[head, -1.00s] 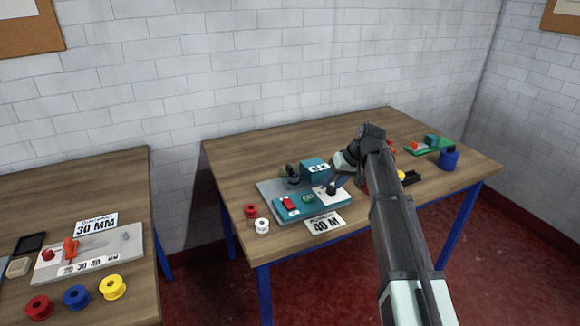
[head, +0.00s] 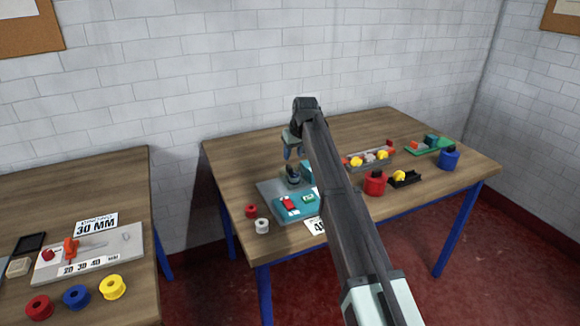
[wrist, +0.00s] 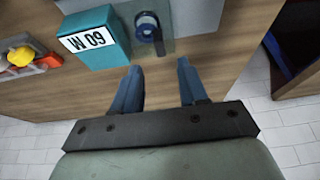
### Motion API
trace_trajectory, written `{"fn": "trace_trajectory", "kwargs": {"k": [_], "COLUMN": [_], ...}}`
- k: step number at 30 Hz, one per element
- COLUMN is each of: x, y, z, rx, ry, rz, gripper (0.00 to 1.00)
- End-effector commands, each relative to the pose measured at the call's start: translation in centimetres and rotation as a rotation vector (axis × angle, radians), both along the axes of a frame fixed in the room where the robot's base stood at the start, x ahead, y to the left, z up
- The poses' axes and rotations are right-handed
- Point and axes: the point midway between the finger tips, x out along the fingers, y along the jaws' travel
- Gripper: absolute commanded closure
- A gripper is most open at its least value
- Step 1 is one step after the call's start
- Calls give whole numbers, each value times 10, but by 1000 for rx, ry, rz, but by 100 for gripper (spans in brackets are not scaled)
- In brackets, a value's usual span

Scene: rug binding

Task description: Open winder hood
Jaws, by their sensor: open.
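The winder (head: 268,189) is a grey and teal machine near the front left of the right-hand table; my arm hides its right part. I cannot tell which part is the hood. My gripper (head: 293,153) is open and empty above the dark fitting. In the wrist view its blue fingertips (wrist: 157,66) point toward the fitting, apart from it.
A red spool (head: 251,211) and a white spool (head: 262,226) stand left of the winder. The table's back left is clear.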

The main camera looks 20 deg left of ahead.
Motion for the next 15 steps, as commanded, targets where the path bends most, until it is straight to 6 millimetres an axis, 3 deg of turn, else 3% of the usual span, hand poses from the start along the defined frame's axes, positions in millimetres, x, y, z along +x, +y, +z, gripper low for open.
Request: {"fn": "trace_trajectory", "kwargs": {"k": [9,15], "x": [15,20], "y": [15,20], "z": [-50,-68], "rx": [0,1], "ry": [1,1], "rz": [0,0], "gripper": [57,57]}}
